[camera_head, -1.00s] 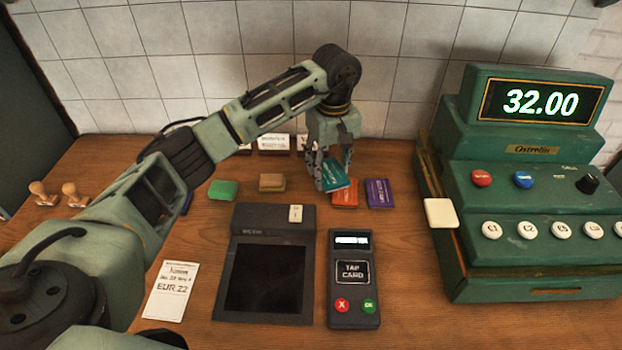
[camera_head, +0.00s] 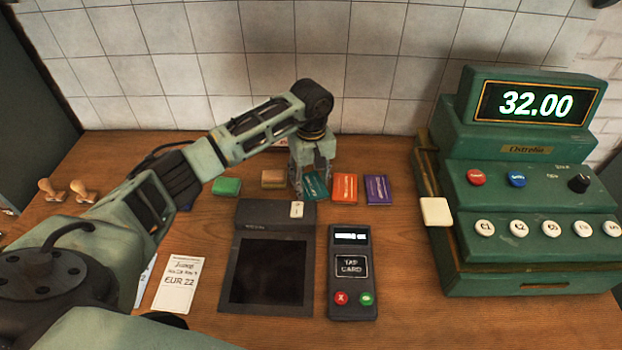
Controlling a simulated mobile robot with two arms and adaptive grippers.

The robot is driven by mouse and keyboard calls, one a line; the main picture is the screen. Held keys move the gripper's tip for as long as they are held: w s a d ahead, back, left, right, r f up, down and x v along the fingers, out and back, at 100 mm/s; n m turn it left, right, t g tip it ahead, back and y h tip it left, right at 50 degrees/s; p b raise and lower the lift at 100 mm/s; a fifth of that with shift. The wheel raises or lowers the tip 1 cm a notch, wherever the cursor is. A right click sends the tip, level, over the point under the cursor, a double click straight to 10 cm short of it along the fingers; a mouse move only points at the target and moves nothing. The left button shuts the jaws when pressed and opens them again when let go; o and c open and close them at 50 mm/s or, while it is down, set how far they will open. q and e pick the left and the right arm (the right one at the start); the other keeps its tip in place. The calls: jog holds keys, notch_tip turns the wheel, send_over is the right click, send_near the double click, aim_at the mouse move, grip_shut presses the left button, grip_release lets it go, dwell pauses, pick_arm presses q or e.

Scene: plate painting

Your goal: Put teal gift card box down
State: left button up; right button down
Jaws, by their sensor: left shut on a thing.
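The teal gift card box (camera_head: 316,186) is at the back of the wooden counter, left of the orange box (camera_head: 345,188). My left gripper (camera_head: 308,182) is shut on it from above, with the fingers partly covering its left side. The box appears at or very near the counter surface; I cannot tell whether it rests fully on it. My right gripper is not in view.
A purple box (camera_head: 378,190) lies right of the orange one. A green block (camera_head: 226,187) and a tan block (camera_head: 273,180) lie to the left. A dark pad (camera_head: 268,270) and card reader (camera_head: 352,271) are in front. The green cash register (camera_head: 530,190) stands right.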

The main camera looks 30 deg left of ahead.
aim_at(311, 183)
pick_arm(q)
jog(key=o, duration=0.7)
jog(key=shift+f, duration=0.1)
notch_tip(311, 183, up, 12)
jog(key=b, duration=0.3)
